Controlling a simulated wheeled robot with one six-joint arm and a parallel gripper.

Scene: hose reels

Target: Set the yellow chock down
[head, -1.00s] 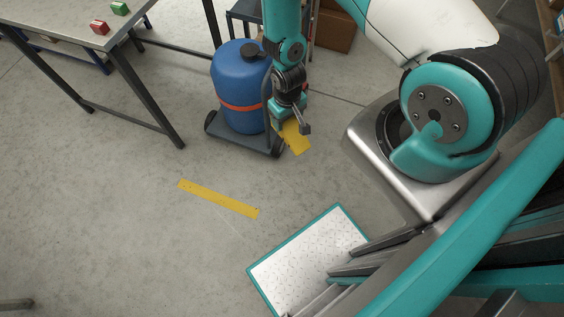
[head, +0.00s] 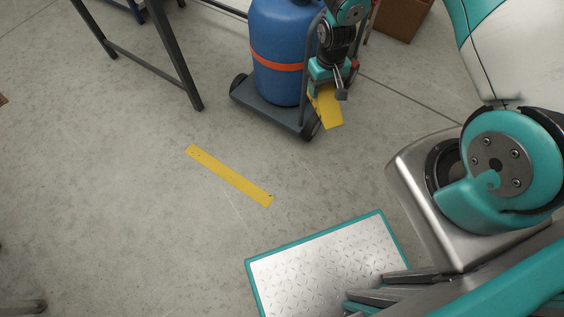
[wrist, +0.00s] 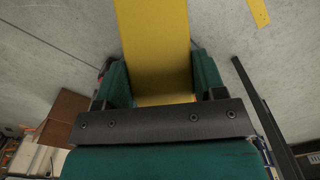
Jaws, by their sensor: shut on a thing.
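The yellow chock (head: 327,106) is in my gripper (head: 325,88), beside the right side of the blue drum's cart in the head view. In the wrist view the yellow chock (wrist: 154,45) lies between the two green fingers of my gripper (wrist: 160,82) and reaches past the top edge. My gripper is shut on it. The chock appears to be held above the floor, but its exact height cannot be told. Its upper end is hidden by the gripper.
A blue drum (head: 278,60) with an orange band stands on a dark wheeled cart (head: 268,108). A yellow strip (head: 229,175) lies on the open floor. A teal-edged metal plate (head: 320,262) is at the bottom. A cardboard box (head: 402,17) stands behind, and table legs (head: 178,58) at upper left.

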